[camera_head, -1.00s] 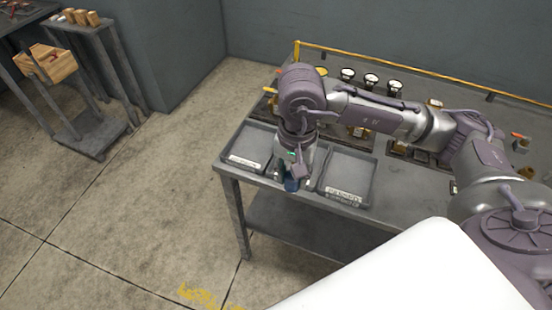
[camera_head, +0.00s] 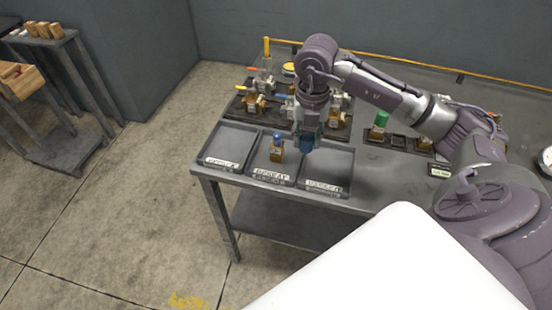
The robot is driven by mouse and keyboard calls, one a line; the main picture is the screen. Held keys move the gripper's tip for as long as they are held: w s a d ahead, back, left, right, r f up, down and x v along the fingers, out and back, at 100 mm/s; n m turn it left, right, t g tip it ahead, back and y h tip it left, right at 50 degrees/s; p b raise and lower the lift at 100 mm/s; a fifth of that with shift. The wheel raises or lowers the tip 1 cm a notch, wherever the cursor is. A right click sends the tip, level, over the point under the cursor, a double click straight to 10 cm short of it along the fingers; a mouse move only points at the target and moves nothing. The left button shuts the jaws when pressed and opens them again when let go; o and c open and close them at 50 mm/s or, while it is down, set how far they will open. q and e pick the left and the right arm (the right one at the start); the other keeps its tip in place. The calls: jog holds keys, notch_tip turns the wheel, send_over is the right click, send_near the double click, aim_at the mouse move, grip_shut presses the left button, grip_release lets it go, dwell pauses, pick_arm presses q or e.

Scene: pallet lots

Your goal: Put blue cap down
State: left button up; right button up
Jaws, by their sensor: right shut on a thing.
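My right gripper (camera_head: 308,136) points down over the left part of the right-hand tray (camera_head: 338,184), near the middle tray. It is shut on a small dark blue thing (camera_head: 306,147), taken to be the blue cap; the fingers hide most of it, and I cannot tell its height above the tray. A tan block with a blue top (camera_head: 277,148) stands upright in the middle tray (camera_head: 262,171), just left of the gripper and apart from it. My left gripper is not in view.
The left-hand tray (camera_head: 228,162) is empty. Behind the trays, a dark rack (camera_head: 245,109) holds several brass and metal fittings. A green-topped piece (camera_head: 379,126) stands to the right. A yellow rail (camera_head: 420,65) runs along the table's back.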

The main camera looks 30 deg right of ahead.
jog(key=shift+w+a+f, duration=0.2)
jog(key=shift+w+a, duration=0.05)
jog(key=shift+m, duration=0.3)
jog(key=w+a+f+p, duration=0.1)
jog(key=w+a+f, duration=0.1)
jog(key=w+a+f+p, duration=0.1)
jog(key=w+a+f, duration=0.1)
jog(key=a, duration=0.1)
jog(key=w+a+f+p, duration=0.1)
jog(key=w+a+f, duration=0.1)
jog(key=a, duration=0.1)
jog(key=shift+w+a+f, duration=0.15)
jog(key=shift+w+a, duration=0.05)
jog(key=shift+w, duration=0.1)
jog(key=shift+a+f+p, duration=0.1)
jog(key=shift+f+p, duration=0.15)
jog(key=shift+p, duration=0.1)
notch_tip(320, 180, down, 3)
jog(key=shift+f+p, duration=0.15)
jog(key=shift+p, duration=0.45)
jog(key=shift+f, duration=0.25)
jog(key=shift+f, duration=0.2)
jog(key=o, duration=0.9)
jog(key=shift+c, duration=0.2)
